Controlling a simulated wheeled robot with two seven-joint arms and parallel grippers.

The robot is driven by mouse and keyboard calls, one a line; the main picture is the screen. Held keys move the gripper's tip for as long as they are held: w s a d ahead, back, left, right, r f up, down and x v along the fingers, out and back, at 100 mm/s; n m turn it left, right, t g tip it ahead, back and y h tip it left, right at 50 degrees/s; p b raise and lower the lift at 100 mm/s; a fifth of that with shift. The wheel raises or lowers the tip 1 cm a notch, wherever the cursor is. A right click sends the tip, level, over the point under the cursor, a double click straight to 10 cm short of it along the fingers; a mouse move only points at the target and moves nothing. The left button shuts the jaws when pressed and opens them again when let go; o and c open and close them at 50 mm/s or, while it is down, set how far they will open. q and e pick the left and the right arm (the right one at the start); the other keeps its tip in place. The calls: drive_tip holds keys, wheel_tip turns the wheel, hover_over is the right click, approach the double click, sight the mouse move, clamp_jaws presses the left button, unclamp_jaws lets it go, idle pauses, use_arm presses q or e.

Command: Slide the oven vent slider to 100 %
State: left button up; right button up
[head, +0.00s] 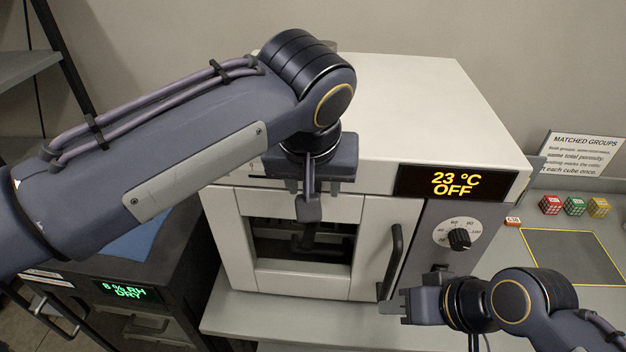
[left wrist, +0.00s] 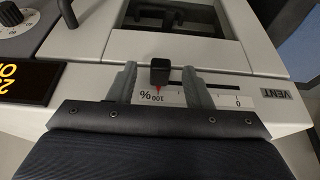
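The vent slider's black knob (left wrist: 160,72) shows in the left wrist view, where the scale appears upside down. Its red pointer stands at the 100 % label (left wrist: 152,97), and the dark slot (left wrist: 215,84) runs from it toward 0. My left gripper (left wrist: 159,67) is open, with one finger on each side of the knob and a visible gap on both sides. In the head view my left gripper (head: 308,195) is in front of the oven (head: 400,85) and hides the knob. My right gripper (head: 393,305) is low by the door handle (head: 393,260); its finger opening is unclear.
The oven display (head: 458,183) reads 23 °C OFF, above a dial (head: 459,238). Small coloured cubes (head: 575,206) and an outlined dark mat (head: 570,256) lie on the bench at right. A dark cabinet with a green display (head: 130,291) stands at lower left.

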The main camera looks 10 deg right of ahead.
use_arm(q)
drive_tip(key=shift+r, duration=0.1)
drive_tip(key=shift+p+v, duration=1.1)
drive_tip(key=shift+v, duration=1.85)
drive_tip(key=d+v, duration=0.1)
drive_tip(key=v, duration=0.6)
drive_tip(key=shift+a+r, duration=0.35)
drive_tip(key=shift+a, duration=0.25)
drive_tip(key=shift+s+a, duration=0.1)
